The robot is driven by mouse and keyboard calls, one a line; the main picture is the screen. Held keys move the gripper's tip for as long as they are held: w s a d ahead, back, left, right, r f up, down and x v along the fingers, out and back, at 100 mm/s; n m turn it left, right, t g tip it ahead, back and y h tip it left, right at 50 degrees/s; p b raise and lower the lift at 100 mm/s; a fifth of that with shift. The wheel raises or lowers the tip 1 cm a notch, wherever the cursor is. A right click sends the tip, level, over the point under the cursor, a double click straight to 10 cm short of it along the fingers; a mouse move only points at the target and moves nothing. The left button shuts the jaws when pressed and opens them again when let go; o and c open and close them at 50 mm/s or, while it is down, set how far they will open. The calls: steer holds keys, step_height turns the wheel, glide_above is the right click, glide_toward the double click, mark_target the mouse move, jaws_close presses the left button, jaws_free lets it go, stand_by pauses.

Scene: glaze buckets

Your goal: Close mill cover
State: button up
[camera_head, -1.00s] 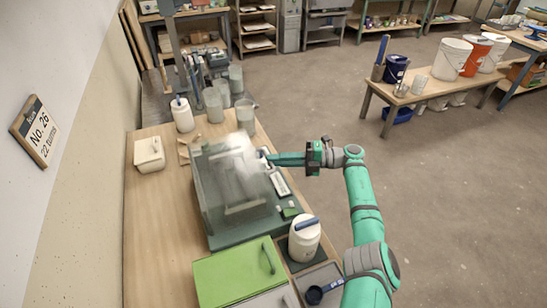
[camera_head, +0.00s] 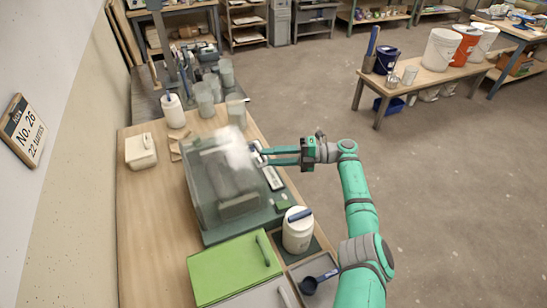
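The mill (camera_head: 215,238) is a dark green-grey unit on the wooden bench, left of my gripper. Its see-through cover (camera_head: 200,190) shows as a cloudy box over a blurred white shape (camera_head: 238,150). I cannot tell whether the cover is fully down. My gripper (camera_head: 262,156) is level, pointing left, at the mill's right side near its far end. Its two green fingers show apart, with a gap between them. Their tips are by a small pale and dark part at the mill's edge; contact is too small to tell.
A white jar (camera_head: 173,112), cloudy beakers (camera_head: 205,100) and a cream box (camera_head: 140,152) stand beyond.

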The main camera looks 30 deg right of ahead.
stand_by(0.3)
steer(key=shift+d, duration=0.1)
steer(key=shift+s+d, duration=0.1)
steer(key=shift+d, duration=0.2)
steer(key=v, duration=0.6)
steer(key=shift+s+d, duration=0.2)
steer(key=shift+s, duration=0.05)
steer(key=shift+w, duration=0.1)
steer(key=shift+d, duration=0.1)
